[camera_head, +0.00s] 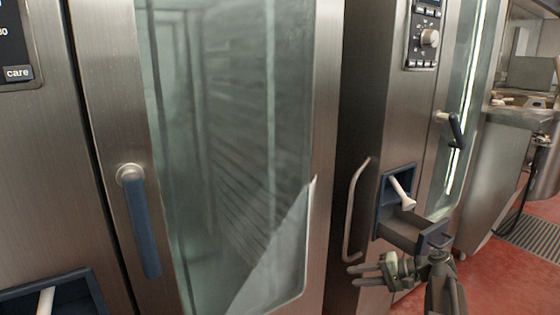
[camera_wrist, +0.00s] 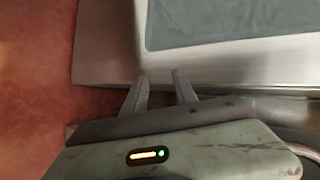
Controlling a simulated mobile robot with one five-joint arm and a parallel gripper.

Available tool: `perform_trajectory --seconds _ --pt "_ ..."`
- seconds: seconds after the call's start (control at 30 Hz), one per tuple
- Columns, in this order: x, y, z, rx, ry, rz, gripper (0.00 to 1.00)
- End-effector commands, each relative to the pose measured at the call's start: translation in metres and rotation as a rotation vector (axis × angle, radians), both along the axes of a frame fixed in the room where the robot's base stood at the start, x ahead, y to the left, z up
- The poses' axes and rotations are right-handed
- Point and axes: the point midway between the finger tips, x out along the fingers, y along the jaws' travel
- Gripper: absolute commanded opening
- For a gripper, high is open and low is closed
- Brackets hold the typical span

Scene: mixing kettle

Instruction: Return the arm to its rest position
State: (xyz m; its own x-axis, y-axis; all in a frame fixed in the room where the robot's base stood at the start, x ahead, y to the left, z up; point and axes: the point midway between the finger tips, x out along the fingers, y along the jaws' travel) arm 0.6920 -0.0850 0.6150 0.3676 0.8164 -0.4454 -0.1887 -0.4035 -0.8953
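My gripper (camera_head: 368,276) shows at the lower right of the head view, in front of the lower part of a steel oven unit. Its two fingers point left and stand apart, with nothing between them. In the wrist view the two grey fingertips (camera_wrist: 161,78) are also apart and empty. Beyond them is a steel panel with a glass pane (camera_wrist: 230,22). I cannot tell whether the fingers touch the panel. My arm comes in from the bottom edge of the head view.
A large glass oven door (camera_head: 230,120) with a blue handle (camera_head: 143,222) fills the left and middle. A curved steel bar handle (camera_head: 352,210) and a pulled-out drawer (camera_head: 412,226) are close to my gripper. Red floor (camera_head: 505,270) is open at the right, with a drain grate (camera_head: 535,236).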

Motion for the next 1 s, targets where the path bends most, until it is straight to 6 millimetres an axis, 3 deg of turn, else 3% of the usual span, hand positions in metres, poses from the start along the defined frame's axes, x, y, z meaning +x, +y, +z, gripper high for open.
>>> perform_trajectory --seconds 0.03,0.1,0.2,0.33,0.47,0.67,0.73,1.0 --pt "-0.009 0.042 -0.013 -0.058 0.027 0.068 0.34" --pt "-0.021 0.085 -0.034 -0.153 0.061 0.148 0.34" --pt "-0.044 0.132 -0.061 -0.304 0.102 0.250 0.34" --pt "-0.077 0.166 -0.094 -0.522 0.138 0.358 0.34" --pt "-0.104 0.160 -0.118 -0.753 0.166 0.415 0.34" --pt "-0.122 0.086 -0.132 -1.084 0.230 0.387 0.34" --pt "-0.119 0.084 -0.102 -1.098 0.232 0.384 0.34" --pt "-0.118 0.085 -0.022 -1.095 0.232 0.384 0.34"
